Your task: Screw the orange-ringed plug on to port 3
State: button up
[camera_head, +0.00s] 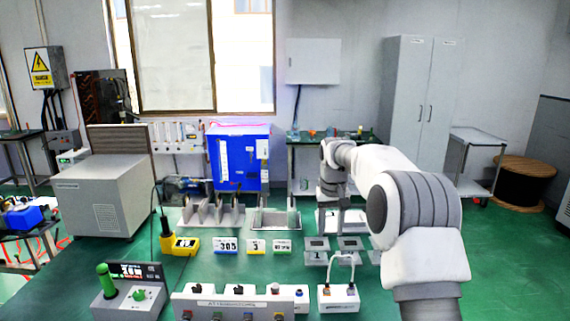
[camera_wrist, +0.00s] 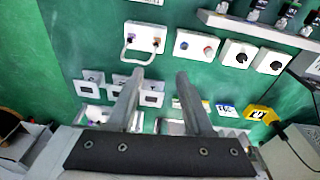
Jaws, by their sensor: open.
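A white cable runs as a loop between two plugs on a white box (camera_head: 339,299) at the front of the bench. In the wrist view this box (camera_wrist: 143,38) shows an orange-toned plug end (camera_wrist: 156,42) on the right and a purple-toned one on the left. The plug rings are too small to tell clearly. Small grey stands (camera_head: 318,250) numbered 1 and 2 stand behind it, and a third is partly hidden by my arm. I cannot tell which place is port 3. My gripper (camera_wrist: 157,75) is open and empty, pointing down above the bench.
A yellow meter (camera_head: 180,245), number tags (camera_head: 225,246) and grey racks (camera_head: 210,214) stand farther back. A control box with a green handle (camera_head: 107,280) is at front left. Green bench shows between them.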

jog(key=g+p, duration=0.1)
jog(key=g, duration=0.1)
send_near(328, 281)
jog(key=shift+s+d+f+m, duration=0.1)
jog(key=shift+s+f+m, duration=0.15)
jog(key=shift+f+m, duration=0.2)
jog(key=shift+f, duration=0.1)
notch_tip(328, 281, down, 9)
jog(key=b, duration=0.5)
jog(key=shift+b, duration=0.3)
dwell(1.0)
grip_shut()
dwell(1.2)
